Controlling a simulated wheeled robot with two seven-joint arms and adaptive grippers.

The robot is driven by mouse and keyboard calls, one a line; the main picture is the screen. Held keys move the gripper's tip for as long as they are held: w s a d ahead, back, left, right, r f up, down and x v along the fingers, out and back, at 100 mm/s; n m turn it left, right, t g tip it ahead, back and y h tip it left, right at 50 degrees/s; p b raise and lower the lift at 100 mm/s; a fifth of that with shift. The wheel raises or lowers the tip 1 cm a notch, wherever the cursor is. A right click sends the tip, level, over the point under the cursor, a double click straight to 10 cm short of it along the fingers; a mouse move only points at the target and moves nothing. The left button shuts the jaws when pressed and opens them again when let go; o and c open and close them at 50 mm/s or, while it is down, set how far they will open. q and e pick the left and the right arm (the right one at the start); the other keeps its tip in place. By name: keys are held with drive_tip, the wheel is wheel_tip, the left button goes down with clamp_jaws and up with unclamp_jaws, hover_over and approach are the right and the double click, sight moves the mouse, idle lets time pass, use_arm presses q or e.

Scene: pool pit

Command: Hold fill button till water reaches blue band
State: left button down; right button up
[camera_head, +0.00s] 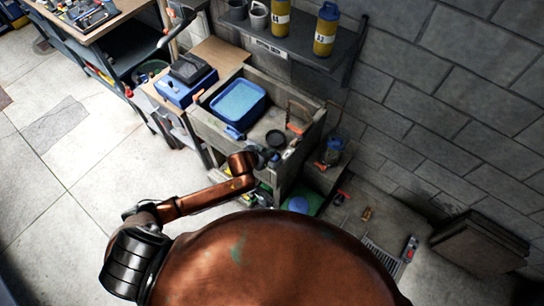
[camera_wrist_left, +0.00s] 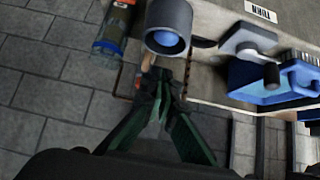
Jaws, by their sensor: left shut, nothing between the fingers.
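My left gripper (camera_head: 268,156) is at the front edge of the grey sink bench (camera_head: 222,128) in the head view. In the left wrist view its green fingers (camera_wrist_left: 162,88) are closed together with nothing between them. A grey cylinder with a round blue face (camera_wrist_left: 166,38) shows just beyond the fingertips; it may be the fill button, and I cannot tell whether the fingers touch it. My right gripper is not in view.
A blue tub (camera_head: 238,104) sits in the sink bench. A blue case (camera_head: 186,86) stands left of it. A shelf (camera_head: 285,38) above holds yellow canisters (camera_head: 325,32) and mugs. The block wall closes off the right; open floor (camera_head: 110,150) lies left.

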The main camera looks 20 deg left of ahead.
sight(275, 159)
use_arm(q)
drive_tip(key=shift+w+d+f, duration=0.1)
drive_tip(key=shift+w+f, duration=0.05)
drive_tip(key=shift+f, duration=2.1)
